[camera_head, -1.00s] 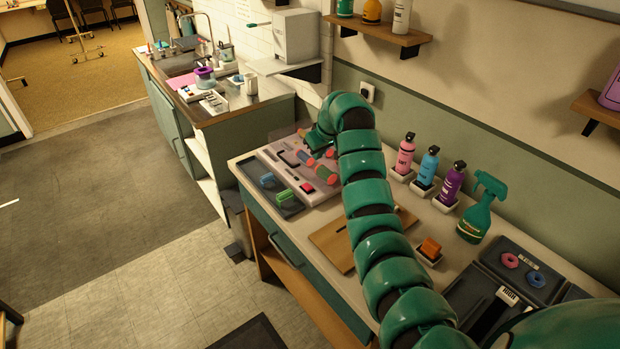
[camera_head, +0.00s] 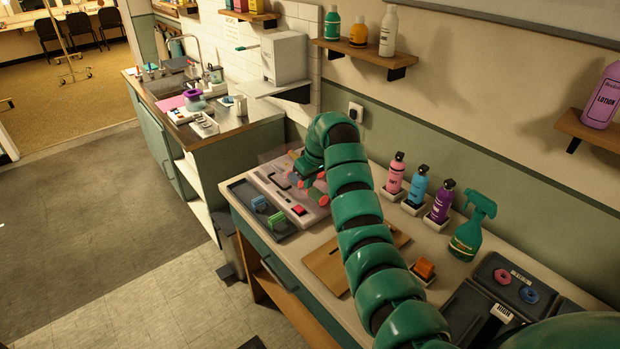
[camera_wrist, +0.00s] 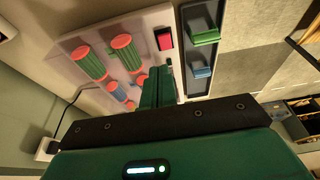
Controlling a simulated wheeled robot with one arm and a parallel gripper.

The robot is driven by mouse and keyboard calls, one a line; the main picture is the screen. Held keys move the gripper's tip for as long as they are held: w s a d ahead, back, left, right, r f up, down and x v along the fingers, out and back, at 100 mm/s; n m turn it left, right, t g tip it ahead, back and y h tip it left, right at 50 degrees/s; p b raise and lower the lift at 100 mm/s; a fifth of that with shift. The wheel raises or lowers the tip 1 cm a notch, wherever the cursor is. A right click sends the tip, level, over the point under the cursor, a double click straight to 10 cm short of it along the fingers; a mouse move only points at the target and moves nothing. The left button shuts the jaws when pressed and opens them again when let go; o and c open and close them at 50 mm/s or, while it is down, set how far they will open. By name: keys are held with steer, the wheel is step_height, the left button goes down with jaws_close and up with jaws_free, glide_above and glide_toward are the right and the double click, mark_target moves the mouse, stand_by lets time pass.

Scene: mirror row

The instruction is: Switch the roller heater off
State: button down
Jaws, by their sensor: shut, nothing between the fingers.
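The roller heater (camera_head: 262,181) is a pale flat box on the far left end of the counter, with a red switch (camera_head: 299,210) at its front corner. My gripper (camera_head: 306,170) is over the heater and hides part of its rollers. In the wrist view my gripper (camera_wrist: 158,84) is shut and empty, its fingertips pointing toward the red switch (camera_wrist: 165,39) but apart from it in the picture. I cannot tell the switch's position.
A dark tray (camera_head: 238,187) with green and blue clips lies beside the heater. A wooden board (camera_head: 326,265), several bottles (camera_head: 418,190), a green spray bottle (camera_head: 468,235) and an orange block (camera_head: 425,267) share the counter. A wall socket (camera_head: 355,111) is behind.

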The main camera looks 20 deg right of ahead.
steer(key=p, duration=0.2)
glide_above(304, 209)
steer(key=s, duration=0.1)
steer(key=f, duration=0.5)
steer(key=shift+d+f, duration=0.15)
steer(key=shift+d, duration=0.05)
steer(key=shift+f+p, duration=0.95)
steer(key=shift+f, duration=1.45)
steer(key=shift+f, duration=0.2)
steer(key=shift+f+t, duration=0.2)
steer(key=shift+t, duration=0.1)
steer(key=shift+w+r, duration=0.1)
steer(key=shift+r, duration=0.1)
steer(key=shift+r, duration=0.7)
